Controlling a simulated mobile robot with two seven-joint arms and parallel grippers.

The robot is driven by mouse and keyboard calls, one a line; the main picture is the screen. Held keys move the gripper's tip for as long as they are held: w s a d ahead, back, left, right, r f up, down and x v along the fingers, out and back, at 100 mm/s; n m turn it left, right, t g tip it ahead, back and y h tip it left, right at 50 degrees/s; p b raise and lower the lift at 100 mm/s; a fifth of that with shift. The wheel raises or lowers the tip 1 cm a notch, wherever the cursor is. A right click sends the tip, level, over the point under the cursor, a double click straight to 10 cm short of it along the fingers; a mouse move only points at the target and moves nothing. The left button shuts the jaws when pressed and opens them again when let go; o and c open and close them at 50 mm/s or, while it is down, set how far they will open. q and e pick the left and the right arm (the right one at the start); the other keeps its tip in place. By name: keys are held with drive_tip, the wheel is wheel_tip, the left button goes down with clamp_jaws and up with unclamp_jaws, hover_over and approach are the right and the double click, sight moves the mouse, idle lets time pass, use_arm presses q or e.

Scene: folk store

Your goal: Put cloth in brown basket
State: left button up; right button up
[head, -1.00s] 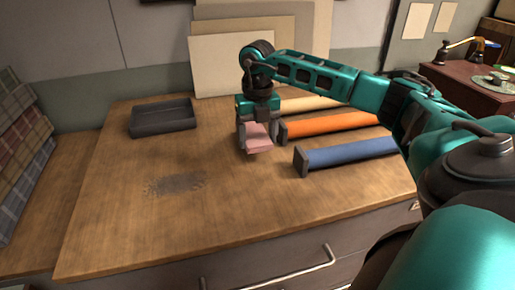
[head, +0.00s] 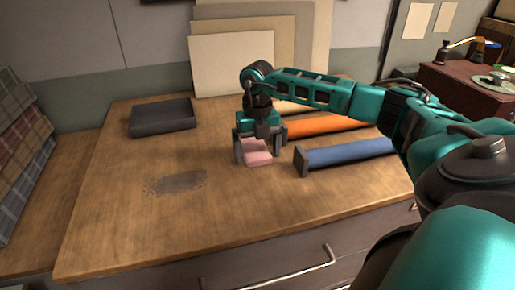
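A small pink cloth (head: 257,158) lies folded on the wooden table, just left of the fabric rolls. My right gripper (head: 259,150) is directly over it, pointing down, with its fingers spread to either side of the cloth. It looks open, with a gap between the fingers and the cloth. Part of the cloth is hidden behind the gripper. No brown basket shows in this view. My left gripper is not in view.
Blue (head: 350,154) and orange (head: 325,123) rolls lie to the right, with a pale roll behind. Plaid fabrics (head: 20,150) stand at the far left. The wooden table's (head: 130,220) front left is clear.

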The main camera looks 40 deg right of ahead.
wheel_tip(320, 180, up, 12)
drive_tip(key=shift+f, duration=0.25)
drive_tip(key=shift+o, duration=0.3)
drive_tip(key=shift+w+r, duration=0.1)
drive_tip(key=shift+r, duration=0.2)
drive_tip(key=t, duration=0.1)
hover_over(253, 143)
drive_tip(key=shift+h, duration=0.3)
drive_tip(key=f, duration=0.4)
drive_tip(key=f+b, duration=0.1)
drive_tip(key=f, duration=0.1)
drive_tip(key=shift+s+f, duration=0.25)
drive_tip(key=shift+f, duration=0.1)
drive_tip(key=shift+w+f, duration=0.2)
drive_tip(key=shift+f, duration=2.5)
drive_tip(key=shift+c, duration=0.3)
drive_tip(key=shift+r, duration=0.1)
drive_tip(key=c, duration=1.1)
